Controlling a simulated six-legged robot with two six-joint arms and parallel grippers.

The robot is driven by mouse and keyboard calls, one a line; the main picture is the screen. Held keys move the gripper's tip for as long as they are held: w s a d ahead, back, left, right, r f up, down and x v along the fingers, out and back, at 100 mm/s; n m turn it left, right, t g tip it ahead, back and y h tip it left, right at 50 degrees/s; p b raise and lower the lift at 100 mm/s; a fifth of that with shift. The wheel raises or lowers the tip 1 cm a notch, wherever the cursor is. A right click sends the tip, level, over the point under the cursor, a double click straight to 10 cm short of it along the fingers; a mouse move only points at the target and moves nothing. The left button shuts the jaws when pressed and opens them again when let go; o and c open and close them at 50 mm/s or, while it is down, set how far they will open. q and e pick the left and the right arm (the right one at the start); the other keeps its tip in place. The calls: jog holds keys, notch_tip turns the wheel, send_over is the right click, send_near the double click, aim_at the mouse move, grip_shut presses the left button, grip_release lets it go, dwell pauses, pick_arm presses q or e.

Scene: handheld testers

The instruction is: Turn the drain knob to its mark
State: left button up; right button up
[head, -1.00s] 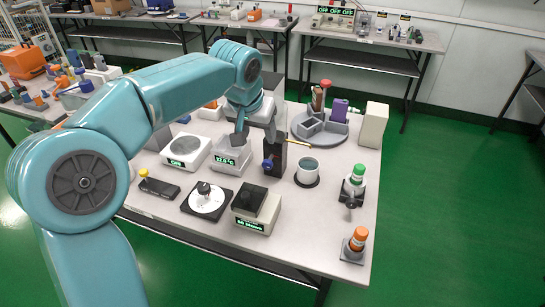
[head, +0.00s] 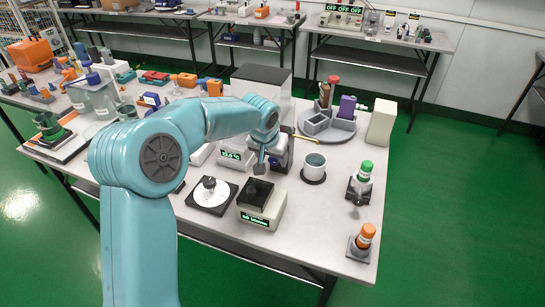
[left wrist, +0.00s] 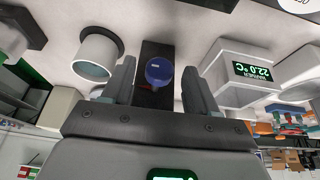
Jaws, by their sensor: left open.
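A round blue knob (left wrist: 159,72) sits on a tall black block in the left wrist view. The black block (head: 284,158) stands on the table in the head view, with the knob largely hidden there behind my gripper. My left gripper (head: 262,164) is in front of the block. In the left wrist view the left gripper (left wrist: 160,66) is open, one finger on each side of the knob, with gaps between. No mark or drain label can be read. My right gripper is not in view.
A white cup (head: 314,167) stands right of the block, and a heater box with a green display (left wrist: 247,72) stands on its other side. A black-topped box (head: 258,203) and a white dial with a dark knob (head: 211,193) are nearer. Green- and orange-capped testers stand at right.

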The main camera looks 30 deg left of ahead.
pick_arm(q)
jog(key=shift+w+f, duration=0.1)
jog(key=shift+f, duration=0.1)
jog(key=c, duration=1)
jog(key=shift+r, duration=0.1)
jog(key=shift+c, duration=0.2)
